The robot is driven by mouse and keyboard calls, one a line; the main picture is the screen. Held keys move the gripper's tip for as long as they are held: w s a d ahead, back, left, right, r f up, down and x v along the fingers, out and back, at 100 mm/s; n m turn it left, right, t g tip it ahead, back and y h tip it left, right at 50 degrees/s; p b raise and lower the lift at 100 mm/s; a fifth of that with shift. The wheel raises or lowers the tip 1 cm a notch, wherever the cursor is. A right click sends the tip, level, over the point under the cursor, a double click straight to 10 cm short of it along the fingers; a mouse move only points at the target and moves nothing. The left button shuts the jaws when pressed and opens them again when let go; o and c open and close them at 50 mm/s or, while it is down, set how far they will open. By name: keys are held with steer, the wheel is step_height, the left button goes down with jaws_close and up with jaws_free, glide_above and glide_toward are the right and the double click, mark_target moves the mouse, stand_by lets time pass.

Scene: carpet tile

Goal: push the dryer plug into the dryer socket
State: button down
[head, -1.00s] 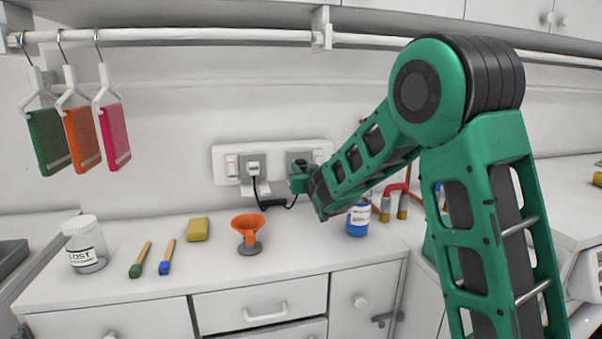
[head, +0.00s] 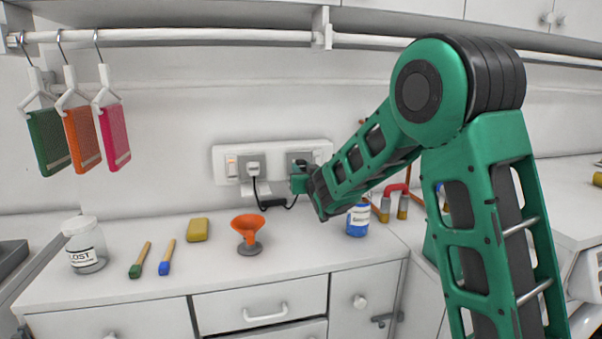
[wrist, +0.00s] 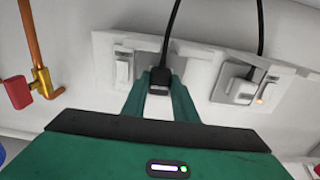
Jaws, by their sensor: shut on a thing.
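The dryer plug (wrist: 160,78) is black, with a black cable running up from it in the wrist view. My gripper (wrist: 160,92) is shut on it, a finger on each side. The dryer socket (wrist: 148,62) is a grey plate on the white wall panel, straight behind the plug. It also shows in the head view (head: 292,157), partly covered by my gripper (head: 298,180). The plug is lined up close in front of the socket or touching it; I cannot tell whether its pins are inside.
A second socket on the panel holds a white plug (head: 253,169) with a black cable, beside a lit orange switch. An orange funnel (head: 248,228), a blue-labelled bottle (head: 358,220) and a yellow sponge (head: 198,229) stand on the counter below. Copper pipe (wrist: 31,38) runs beside the panel.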

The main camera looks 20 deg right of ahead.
steer(key=shift+w, duration=0.55)
steer(key=c, duration=1.3)
jaws_free()
steer(key=shift+c, duration=0.2)
steer(key=shift+s, duration=0.15)
steer(key=s, duration=1)
steer(key=shift+s, duration=0.2)
steer(key=shift+f, duration=0.1)
